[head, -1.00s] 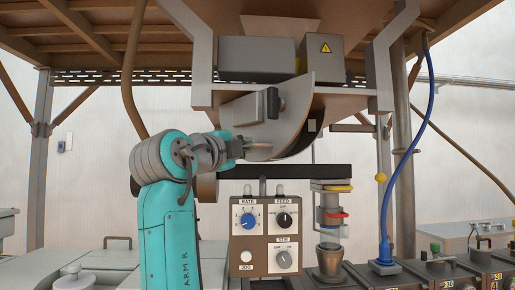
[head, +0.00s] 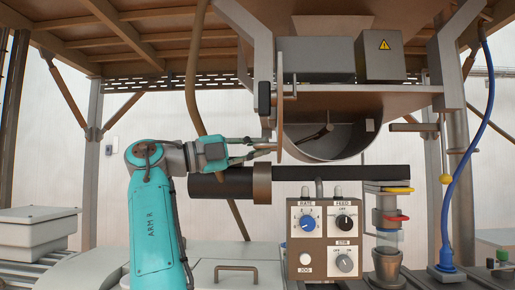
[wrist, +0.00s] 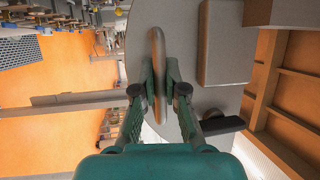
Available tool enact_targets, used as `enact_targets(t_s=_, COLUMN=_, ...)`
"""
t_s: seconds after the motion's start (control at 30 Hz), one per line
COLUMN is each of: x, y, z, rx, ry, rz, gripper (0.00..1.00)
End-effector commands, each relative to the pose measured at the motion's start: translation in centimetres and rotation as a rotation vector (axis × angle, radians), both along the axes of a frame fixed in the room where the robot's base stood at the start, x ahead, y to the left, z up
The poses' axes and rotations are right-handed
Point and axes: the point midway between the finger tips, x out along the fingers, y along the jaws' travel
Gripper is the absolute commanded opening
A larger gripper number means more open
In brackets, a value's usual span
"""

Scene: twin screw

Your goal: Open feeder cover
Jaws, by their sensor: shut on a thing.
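The feeder cover (head: 280,118) is a round plate, seen nearly edge-on at the left side of the feeder. The feeder's rounded trough (head: 345,145) is open to view, with a metal bar inside. My gripper (head: 262,148) is at the lower left edge of the cover. In the wrist view my gripper (wrist: 157,82) is shut on the brownish, elongated grip (wrist: 157,45) that stands out from the cover's grey face (wrist: 188,20). A dark latch handle (head: 265,103) sits on the cover's outer side.
A black horizontal bar (head: 345,172) runs below the trough. The control panel (head: 325,240) with knobs stands beneath it. A brown hose (head: 202,70) hangs behind my arm. A blue hose (head: 480,120) runs down at the right. Grey boxes (head: 320,60) sit above the trough.

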Motion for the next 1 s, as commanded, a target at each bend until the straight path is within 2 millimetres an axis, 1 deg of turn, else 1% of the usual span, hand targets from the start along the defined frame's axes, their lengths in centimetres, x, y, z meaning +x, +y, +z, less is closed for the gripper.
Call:
enact_targets(t_s=0.2, x=0.19, y=-0.09, z=0.0, rx=-0.001, ry=0.002, rz=-0.028, gripper=0.0)
enact_targets(t_s=0.6, x=0.21, y=-0.11, z=-0.01, rx=-0.001, ry=0.002, rz=-0.031, gripper=0.0)
enact_targets(t_s=0.63, x=0.21, y=-0.11, z=-0.01, rx=-0.001, ry=0.002, rz=-0.031, gripper=0.16)
enact_targets(t_s=0.67, x=0.21, y=-0.12, z=-0.01, rx=-0.001, ry=0.002, rz=-0.031, gripper=0.23)
enact_targets(t_s=0.7, x=0.2, y=-0.12, z=-0.01, rx=0.0, ry=0.001, rz=-0.031, gripper=0.33)
enact_targets(t_s=0.73, x=0.19, y=-0.11, z=0.0, rx=0.0, ry=0.001, rz=-0.031, gripper=0.37)
enact_targets(t_s=1.0, x=0.13, y=-0.05, z=0.01, rx=0.0, ry=0.001, rz=-0.031, gripper=0.37)
